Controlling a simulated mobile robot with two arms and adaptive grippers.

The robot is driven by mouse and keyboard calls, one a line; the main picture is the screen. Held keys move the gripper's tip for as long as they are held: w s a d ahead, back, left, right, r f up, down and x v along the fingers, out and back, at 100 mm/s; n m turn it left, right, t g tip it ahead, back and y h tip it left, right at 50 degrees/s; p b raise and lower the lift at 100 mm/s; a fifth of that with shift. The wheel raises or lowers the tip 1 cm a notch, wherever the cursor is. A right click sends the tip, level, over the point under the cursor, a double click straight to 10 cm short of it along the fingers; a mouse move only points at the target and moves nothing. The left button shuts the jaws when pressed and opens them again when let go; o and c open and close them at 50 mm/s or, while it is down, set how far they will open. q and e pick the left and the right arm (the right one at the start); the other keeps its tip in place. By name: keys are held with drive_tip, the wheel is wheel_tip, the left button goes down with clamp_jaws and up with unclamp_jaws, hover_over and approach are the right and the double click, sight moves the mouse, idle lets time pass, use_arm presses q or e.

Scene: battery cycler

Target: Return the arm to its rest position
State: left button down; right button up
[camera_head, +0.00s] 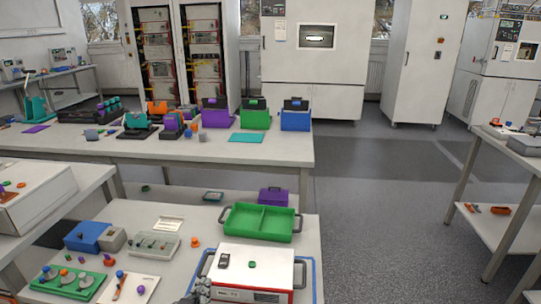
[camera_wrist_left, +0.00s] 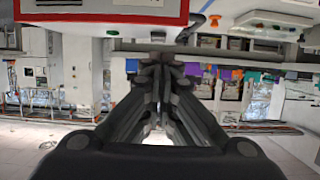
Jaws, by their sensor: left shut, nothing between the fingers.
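My left gripper (camera_head: 200,289) shows only in part at the bottom edge of the head view, beside the left side of the white and red box (camera_head: 253,275) on the near table. In the left wrist view my left gripper (camera_wrist_left: 160,62) is shut, with its fingers together and nothing between them. The wrist picture is upside down, and the white and red box (camera_wrist_left: 100,12) fills its top left. The rest of my left arm is hidden below the head view. My right gripper is in neither view.
The near table holds a green two-part tray (camera_head: 262,223), a blue box (camera_head: 87,236), a green rack (camera_head: 70,283) and a pale tray (camera_head: 152,245). A long bench (camera_head: 280,155) with coloured boxes stands behind. Grey floor (camera_head: 390,220) is clear to the right.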

use_arm(q)
drive_tip(key=s+f+g, duration=0.2)
drive_tip(key=s+g, duration=0.1)
drive_tip(key=s, duration=0.6)
drive_tip(key=s+f+m+g, duration=0.1)
drive_tip(key=s+f+g, duration=0.25)
drive_tip(key=s, duration=0.65)
drive_tip(key=s+f+g, duration=0.2)
drive_tip(key=s+g, duration=0.2)
drive_tip(key=s, duration=0.5)
wheel_tip(320, 180, down, 26)
drive_tip(key=s+f+g, duration=0.1)
drive_tip(key=s, duration=0.1)
drive_tip(key=s+a+f+g, duration=0.1)
drive_tip(key=s+a+f, duration=0.1)
drive_tip(key=s+f, duration=1.3)
drive_tip(key=shift+s+a+f+m, duration=0.2)
drive_tip(key=shift+s+a+m, duration=0.15)
drive_tip(key=shift+s, duration=0.7)
